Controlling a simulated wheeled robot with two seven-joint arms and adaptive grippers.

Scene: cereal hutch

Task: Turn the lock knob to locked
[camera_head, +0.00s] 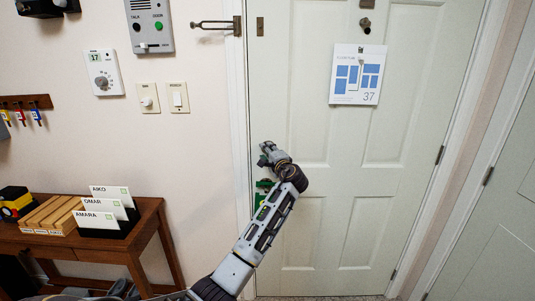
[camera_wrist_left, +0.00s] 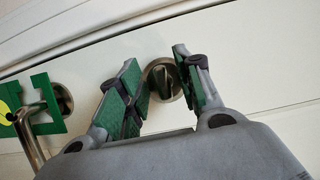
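The lock knob (camera_wrist_left: 163,83) is a dark thumb-turn on a round metal plate on the white door (camera_head: 305,215). In the left wrist view it lies between the two green-padded fingers of my left gripper (camera_wrist_left: 157,60). The fingers are spread, one on each side of the knob, and a gap shows at least on the left side. Whether the right finger touches it I cannot tell. In the head view my left gripper (camera_head: 267,157) is at the door's left edge and hides the knob. My right gripper is in neither view.
A metal door lever (camera_wrist_left: 30,135) with a green-and-yellow hanger (camera_wrist_left: 46,103) is beside the knob. Above on the door are a calendar sheet (camera_head: 343,92) and a peephole fitting. A wooden table (camera_head: 148,222) with card trays stands at left.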

